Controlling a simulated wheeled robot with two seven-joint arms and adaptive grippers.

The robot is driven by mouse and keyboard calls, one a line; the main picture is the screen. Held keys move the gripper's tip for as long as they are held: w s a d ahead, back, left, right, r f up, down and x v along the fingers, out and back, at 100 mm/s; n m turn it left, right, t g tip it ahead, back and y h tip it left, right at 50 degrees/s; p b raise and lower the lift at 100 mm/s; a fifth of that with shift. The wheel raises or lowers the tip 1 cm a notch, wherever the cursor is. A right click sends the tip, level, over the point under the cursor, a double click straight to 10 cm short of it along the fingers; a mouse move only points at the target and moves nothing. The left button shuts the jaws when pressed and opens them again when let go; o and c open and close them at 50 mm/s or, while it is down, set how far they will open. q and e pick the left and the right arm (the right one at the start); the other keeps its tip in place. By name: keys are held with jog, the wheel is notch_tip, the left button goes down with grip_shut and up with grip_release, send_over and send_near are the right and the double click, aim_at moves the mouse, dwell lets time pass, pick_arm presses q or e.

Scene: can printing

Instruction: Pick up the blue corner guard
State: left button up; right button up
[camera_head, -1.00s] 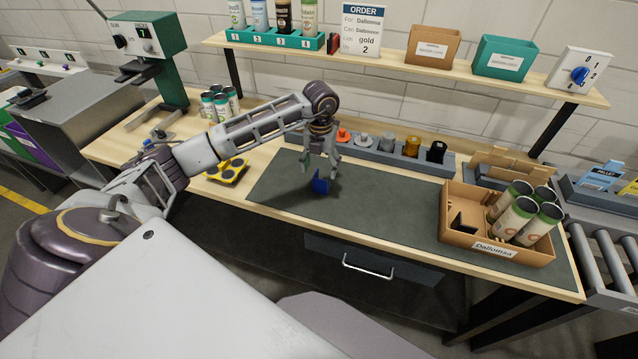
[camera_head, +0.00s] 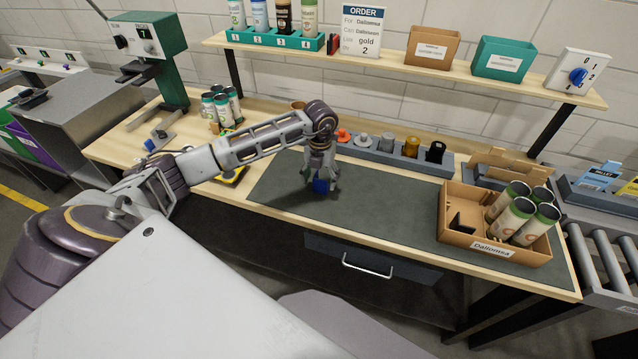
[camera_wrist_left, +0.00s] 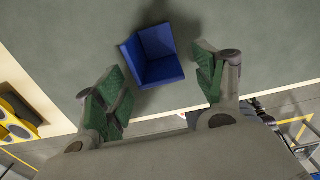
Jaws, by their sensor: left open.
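The blue corner guard (camera_head: 321,186) lies on the dark grey mat (camera_head: 385,197) on the workbench. It also shows in the left wrist view (camera_wrist_left: 157,66), with its angled walls clear. My left gripper (camera_head: 320,180) is right above it, pointing down. In the left wrist view the two green-padded fingers (camera_wrist_left: 162,92) are spread wide, one on each side of the guard. The guard lies a little beyond the fingertips there, and no finger contact is visible. My right gripper is not in view.
A cardboard box (camera_head: 465,228) with several cans and a black insert stands at the mat's right. A grey rack (camera_head: 375,155) of coloured caps is behind my gripper. A yellow holder (camera_head: 236,176) sits left, partly behind my arm. The mat between the gripper and the box is clear.

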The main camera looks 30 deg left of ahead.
aim_at(320, 193)
pick_arm(q)
jog(key=shift+s+d+f+p, duration=0.15)
jog(key=shift+f+p, duration=0.2)
jog(key=shift+f, duration=1.35)
grip_shut()
